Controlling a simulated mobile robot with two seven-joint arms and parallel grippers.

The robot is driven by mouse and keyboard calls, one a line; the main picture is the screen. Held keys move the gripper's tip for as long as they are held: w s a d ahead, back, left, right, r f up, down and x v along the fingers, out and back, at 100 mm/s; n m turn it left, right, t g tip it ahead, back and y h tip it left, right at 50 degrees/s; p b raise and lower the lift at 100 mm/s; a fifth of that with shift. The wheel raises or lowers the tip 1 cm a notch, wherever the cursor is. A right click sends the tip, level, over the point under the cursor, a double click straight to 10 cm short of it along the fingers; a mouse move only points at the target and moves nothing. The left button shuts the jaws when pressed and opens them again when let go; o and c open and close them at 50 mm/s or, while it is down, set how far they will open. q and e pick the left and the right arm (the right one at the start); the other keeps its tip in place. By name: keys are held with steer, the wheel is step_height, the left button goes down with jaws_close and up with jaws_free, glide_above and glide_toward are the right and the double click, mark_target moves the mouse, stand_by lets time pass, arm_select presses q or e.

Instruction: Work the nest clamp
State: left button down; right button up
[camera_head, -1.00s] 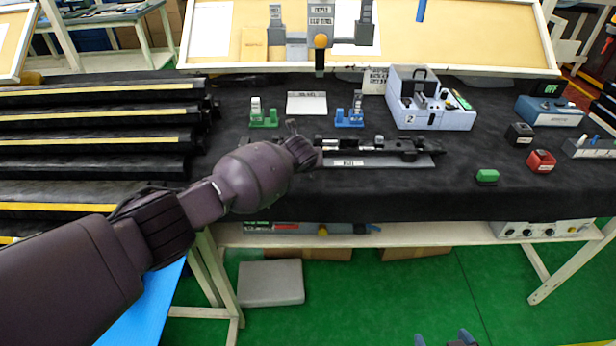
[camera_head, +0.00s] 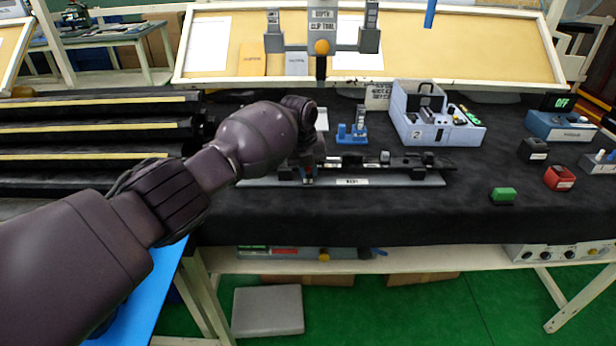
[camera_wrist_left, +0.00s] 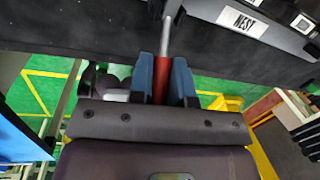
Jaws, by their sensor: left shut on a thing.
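The nest (camera_head: 425,179) is a long grey plate with a dark rail on it, lying along the front of the black bench top. Its label shows in the left wrist view as NEST (camera_wrist_left: 243,22). My left gripper (camera_head: 308,177) is at the nest's left part. In the left wrist view, its blue fingers (camera_wrist_left: 163,82) are shut on the clamp's red handle (camera_wrist_left: 161,80), which has a metal rod (camera_wrist_left: 168,38) running toward the bench edge. In the head view my wrist hides most of the clamp. My right gripper is not in view.
A blue clip stand (camera_head: 352,133) and a pale partitioned box (camera_head: 440,133) stand behind the nest. Black ridged racks (camera_head: 90,130) are at the left.

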arm_select(q)
steer(key=shift+w+f+g+b, duration=0.2)
steer(key=shift+g+b, duration=0.3)
steer(key=shift+b, duration=0.45)
steer(key=shift+r+g+b, duration=0.3)
steer(key=shift+r+b, duration=0.05)
steer(key=shift+b, duration=0.05)
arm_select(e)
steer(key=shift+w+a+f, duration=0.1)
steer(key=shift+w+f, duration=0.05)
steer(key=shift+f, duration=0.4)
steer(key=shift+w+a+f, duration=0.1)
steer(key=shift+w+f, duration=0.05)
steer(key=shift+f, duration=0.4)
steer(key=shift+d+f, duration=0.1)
arm_select(q)
steer(key=c, duration=1.1)
jaws_free()
steer(key=shift+r, duration=0.1)
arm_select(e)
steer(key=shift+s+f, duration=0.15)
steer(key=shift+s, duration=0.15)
arm_select(q)
steer(key=r, duration=0.3)
steer(key=a+r, duration=0.1)
steer(key=r, duration=0.6)
steer(key=shift+w+a+r, duration=0.2)
steer(key=shift+w+r, duration=0.05)
steer(key=shift+r, duration=0.1)
